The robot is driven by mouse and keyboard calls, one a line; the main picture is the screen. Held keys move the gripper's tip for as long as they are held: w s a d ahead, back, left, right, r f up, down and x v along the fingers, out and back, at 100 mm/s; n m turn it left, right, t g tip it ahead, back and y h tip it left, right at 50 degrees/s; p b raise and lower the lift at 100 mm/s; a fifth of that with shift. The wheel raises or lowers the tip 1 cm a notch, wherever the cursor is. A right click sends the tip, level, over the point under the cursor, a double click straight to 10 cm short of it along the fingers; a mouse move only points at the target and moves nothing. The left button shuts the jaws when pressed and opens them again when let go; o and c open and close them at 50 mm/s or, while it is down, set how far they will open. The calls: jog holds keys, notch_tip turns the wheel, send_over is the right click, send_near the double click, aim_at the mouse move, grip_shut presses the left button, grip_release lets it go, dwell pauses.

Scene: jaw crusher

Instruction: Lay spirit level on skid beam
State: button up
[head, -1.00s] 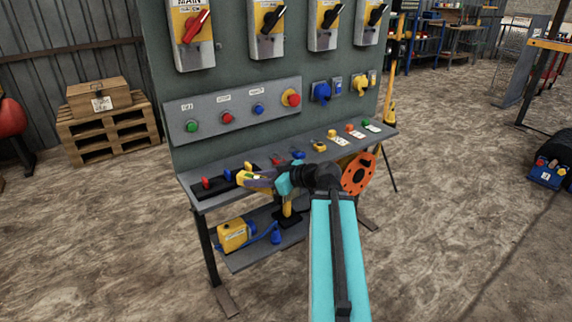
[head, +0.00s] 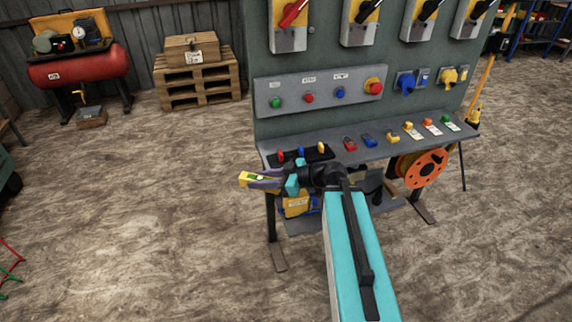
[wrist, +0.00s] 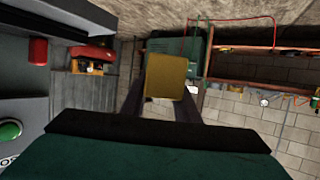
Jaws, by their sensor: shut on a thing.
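I cannot make out a skid beam in either view.
The control bench (head: 375,150) with padlocks, tags and an orange reel (head: 421,168) stands close on the right. A wooden pallet (head: 198,80) with a crate and a red compressor tank (head: 78,68) stand at the back left. The floor on the left is largely clear.

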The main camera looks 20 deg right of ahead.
jog(key=a, duration=0.3)
jog(key=shift+s+a+n+g+y+p, duration=0.25)
jog(key=shift+s+n+g+y+p, duration=0.05)
jog(key=shift+s+n+g+p, duration=0.1)
jog(key=shift+d, duration=0.2)
